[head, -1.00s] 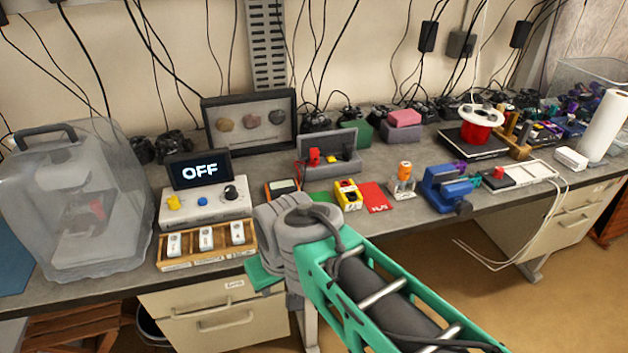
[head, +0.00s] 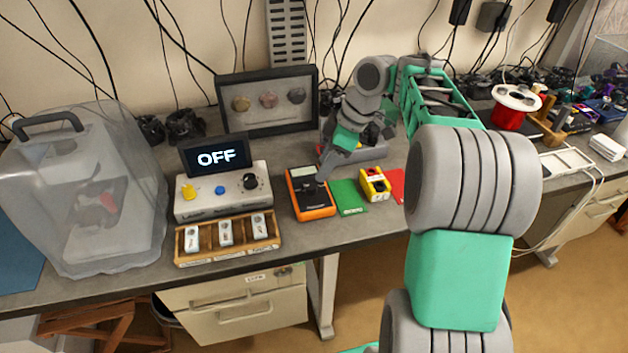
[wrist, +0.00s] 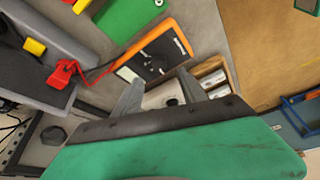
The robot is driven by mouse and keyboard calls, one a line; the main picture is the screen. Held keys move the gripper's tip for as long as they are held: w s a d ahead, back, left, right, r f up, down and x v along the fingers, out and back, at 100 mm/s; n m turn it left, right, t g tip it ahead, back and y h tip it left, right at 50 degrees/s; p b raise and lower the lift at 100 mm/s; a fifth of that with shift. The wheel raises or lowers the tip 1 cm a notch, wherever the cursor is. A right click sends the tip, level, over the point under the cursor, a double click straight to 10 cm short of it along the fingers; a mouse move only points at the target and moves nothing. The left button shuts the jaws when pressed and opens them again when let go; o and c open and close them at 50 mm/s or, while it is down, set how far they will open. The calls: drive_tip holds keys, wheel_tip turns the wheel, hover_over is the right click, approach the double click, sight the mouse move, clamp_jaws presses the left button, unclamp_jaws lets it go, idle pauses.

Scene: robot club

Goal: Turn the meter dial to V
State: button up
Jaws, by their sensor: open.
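The orange meter (head: 312,207) lies on the bench right of the white box with the OFF display. Its pale screen is at the far end. In the head view my gripper (head: 322,178) hangs over the meter's right side and hides part of its face. In the wrist view the meter (wrist: 178,42) lies beyond the fingertips, with a dark round dial (wrist: 154,64) on its black face. My gripper (wrist: 160,82) is open in that view, with nothing between its fingers. I cannot read the dial's setting or tell whether a fingertip touches it.
The white box (head: 212,202) with a black knob and OFF display, and a wooden tray (head: 228,252) of white modules, stand left of the meter. A green card (head: 349,197) and a yellow block (head: 375,184) lie to its right. A red plug (wrist: 64,70) shows in the wrist view.

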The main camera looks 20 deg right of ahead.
sight(311, 186)
drive_tip(key=b+x, duration=0.1)
drive_tip(key=x, duration=0.6)
drive_tip(key=shift+w+a+f, duration=0.1)
drive_tip(key=shift+a+f, duration=0.05)
drive_tip(key=shift+f, duration=0.15)
drive_tip(key=shift+c, duration=0.6)
clamp_jaws()
